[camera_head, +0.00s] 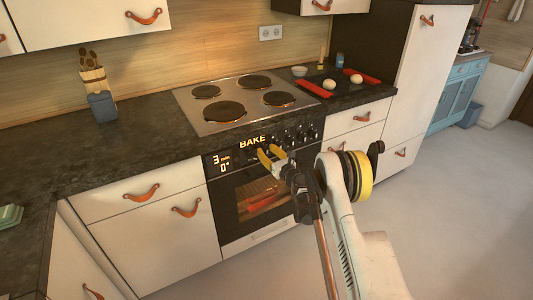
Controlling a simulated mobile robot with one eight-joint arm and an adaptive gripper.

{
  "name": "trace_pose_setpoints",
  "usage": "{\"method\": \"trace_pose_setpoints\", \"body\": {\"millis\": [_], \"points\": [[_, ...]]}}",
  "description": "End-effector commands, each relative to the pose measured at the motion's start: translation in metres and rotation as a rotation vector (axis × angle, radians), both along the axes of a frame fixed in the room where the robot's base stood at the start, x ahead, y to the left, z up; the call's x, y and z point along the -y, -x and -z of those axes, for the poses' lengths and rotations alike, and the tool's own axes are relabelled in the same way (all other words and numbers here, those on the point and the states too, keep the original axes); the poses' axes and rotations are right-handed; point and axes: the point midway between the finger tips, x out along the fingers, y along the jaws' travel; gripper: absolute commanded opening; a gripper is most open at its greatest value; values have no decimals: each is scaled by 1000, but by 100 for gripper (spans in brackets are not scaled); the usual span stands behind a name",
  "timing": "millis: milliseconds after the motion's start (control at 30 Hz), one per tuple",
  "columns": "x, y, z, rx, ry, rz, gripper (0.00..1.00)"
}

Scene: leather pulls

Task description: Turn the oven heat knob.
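The oven (258,197) is black, set below the counter, with a glass door and a lit display reading "BAKE", "3 min" and "0°". Several dark knobs (303,136) sit in a row on its front panel, right of the display. My gripper (268,156) is in front of the oven's upper front, just below the "BAKE" text. Its two yellow fingertips are apart, with nothing visible between them. Part of the panel behind the gripper is hidden. I cannot tell which knob is the heat knob or whether the gripper touches the panel.
A steel cooktop (243,100) with four-ring layout lies above the oven. A red-handled tray (337,85) with pale round items sits to its right. A utensil block (93,77) and blue-grey container (103,105) stand left. The floor (440,200) at right is clear.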

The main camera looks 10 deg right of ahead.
Motion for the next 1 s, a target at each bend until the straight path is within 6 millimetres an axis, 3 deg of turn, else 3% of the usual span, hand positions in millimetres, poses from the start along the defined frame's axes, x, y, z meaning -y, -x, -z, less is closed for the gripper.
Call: {"method": "trace_pose_setpoints", "body": {"millis": [233, 333, 367, 767, 1000], "points": [[0, 0, -1, 0, 0, 0, 32], [0, 0, -1, 0, 0, 0, 2], [0, 0, -1, 0, 0, 0, 0], [0, -1, 0, -9, -28, 0, 0], [2, -1, 0, -46, -145, 0, 0]]}}
